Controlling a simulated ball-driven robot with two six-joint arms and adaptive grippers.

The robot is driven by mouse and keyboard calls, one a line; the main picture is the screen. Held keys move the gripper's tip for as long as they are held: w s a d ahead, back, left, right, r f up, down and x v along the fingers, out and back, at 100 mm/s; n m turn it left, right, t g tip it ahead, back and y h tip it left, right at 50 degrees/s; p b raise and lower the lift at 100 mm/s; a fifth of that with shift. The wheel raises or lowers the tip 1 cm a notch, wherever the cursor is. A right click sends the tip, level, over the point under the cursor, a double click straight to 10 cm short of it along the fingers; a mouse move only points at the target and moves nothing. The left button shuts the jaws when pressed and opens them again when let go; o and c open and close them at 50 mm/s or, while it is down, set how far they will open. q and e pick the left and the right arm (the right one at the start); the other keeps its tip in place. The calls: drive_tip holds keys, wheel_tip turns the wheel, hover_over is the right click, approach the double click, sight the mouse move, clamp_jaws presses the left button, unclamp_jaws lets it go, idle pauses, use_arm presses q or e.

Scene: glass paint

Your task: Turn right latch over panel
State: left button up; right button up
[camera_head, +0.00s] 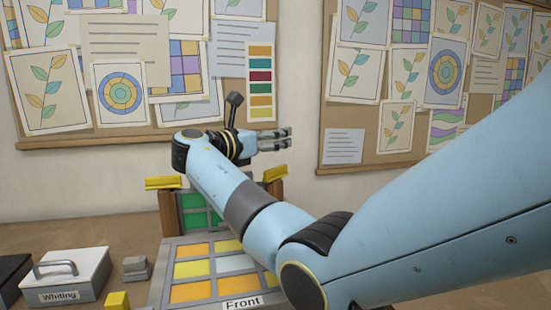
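The right latch (275,173) is a yellow bar on top of the right post of a stand. The left latch (163,182) is a matching yellow bar on the left post. Between the posts stands an upright grey-framed panel (194,211) with green panes, partly hidden by my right arm. My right gripper (290,139) is above and behind the right latch in the picture, apart from it. Its two fingers point right with a narrow gap and nothing between them. My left gripper is out of view.
A flat panel (205,269) with yellow, orange and pale panes lies in front, labelled "Front". A "Whiting" box (68,275), a grey block (136,269) and a yellow block (117,301) are at left. Pinboards (240,135) hang on the wall behind.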

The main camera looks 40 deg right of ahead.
sight(265, 172)
drive_tip(key=shift+r, duration=1.2)
drive_tip(key=shift+m, duration=0.3)
drive_tip(key=s+a+f+n+t+p, duration=0.15)
drive_tip(key=a+f+p, duration=0.25)
drive_tip(key=a+f, duration=0.7)
drive_tip(key=d, duration=0.3)
drive_tip(key=w+d+b, duration=0.1)
drive_tip(key=d, duration=0.2)
drive_tip(key=d+r, duration=0.1)
drive_tip(key=d, duration=0.2)
drive_tip(key=shift+w+d+b, duration=0.1)
drive_tip(key=shift+w+b, duration=0.05)
drive_tip(key=shift+b, duration=0.15)
